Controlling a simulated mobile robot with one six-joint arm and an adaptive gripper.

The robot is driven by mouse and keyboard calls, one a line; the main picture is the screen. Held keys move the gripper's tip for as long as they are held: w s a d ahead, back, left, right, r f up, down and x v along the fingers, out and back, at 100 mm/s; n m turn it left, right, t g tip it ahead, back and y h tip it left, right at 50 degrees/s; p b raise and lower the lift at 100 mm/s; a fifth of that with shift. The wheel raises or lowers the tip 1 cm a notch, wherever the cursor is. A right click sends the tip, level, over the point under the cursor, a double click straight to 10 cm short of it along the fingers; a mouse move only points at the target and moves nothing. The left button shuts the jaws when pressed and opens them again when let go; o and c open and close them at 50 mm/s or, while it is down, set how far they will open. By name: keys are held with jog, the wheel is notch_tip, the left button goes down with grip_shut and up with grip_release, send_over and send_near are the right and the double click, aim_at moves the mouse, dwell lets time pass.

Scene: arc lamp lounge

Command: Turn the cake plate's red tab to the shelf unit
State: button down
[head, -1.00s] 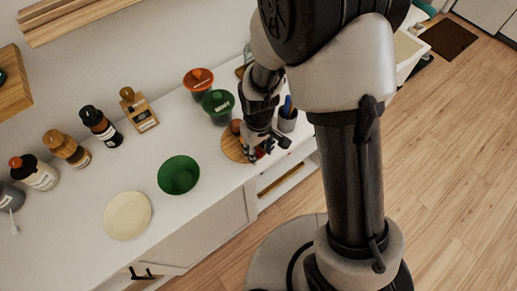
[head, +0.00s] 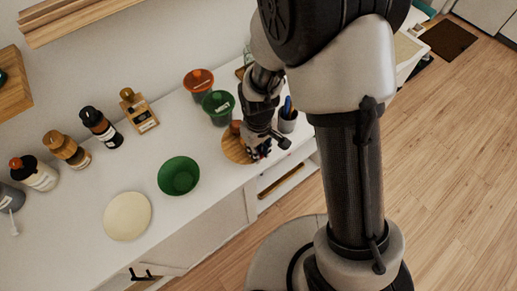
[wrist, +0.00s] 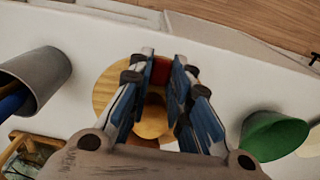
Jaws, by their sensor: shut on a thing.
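The cake plate (head: 235,150) is a round wooden disc near the front edge of the white counter. It also shows in the wrist view (wrist: 103,92), with a round wooden piece (wrist: 153,120) on it. The plate's red tab (wrist: 161,70) sits at its rim, toward the counter's front edge. My gripper (wrist: 163,66) is shut on the red tab, with a blue-padded finger on either side. In the head view my gripper (head: 260,152) hides part of the plate. I cannot tell which thing is the shelf unit.
A grey cup (head: 287,120) with blue pens stands close to the right of my gripper. Green (head: 218,107) and orange (head: 198,82) tubs stand behind the plate. A green bowl (head: 179,175) and a cream plate (head: 127,215) lie to the left. Several bottles line the wall.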

aim_at(229, 152)
jog(key=shift+s+a+m, duration=0.1)
jog(key=shift+a+m, duration=0.1)
jog(key=shift+m, duration=0.1)
jog(key=shift+s+a+m+p, duration=0.25)
jog(key=shift+a+m, duration=0.35)
jog(key=shift+m, duration=0.55)
jog(key=shift+s+a+m+p, duration=0.2)
jog(key=shift+a+m, duration=0.4)
jog(key=shift+m, duration=0.55)
jog(key=shift+a+m+p, duration=0.15)
jog(key=shift+a+m, duration=0.5)
jog(key=shift+m, duration=0.4)
jog(key=shift+a+m+p, duration=0.15)
jog(key=shift+a+m, duration=0.45)
jog(key=shift+m, duration=0.45)
jog(key=shift+w+a+m+p, duration=0.15)
jog(key=shift+w+a+m, duration=0.3)
jog(key=shift+m, duration=0.65)
jog(key=shift+w+a+m+p, duration=0.15)
jog(key=shift+a+m, duration=0.5)
jog(key=shift+m, duration=0.45)
jog(key=shift+w+a+m, duration=0.4)
jog(key=shift+m, duration=0.55)
jog(key=shift+w+a+m, duration=0.35)
jog(key=shift+a+m, duration=0.05)
jog(key=shift+m, duration=0.55)
jog(key=c, duration=1.5)
grip_release()
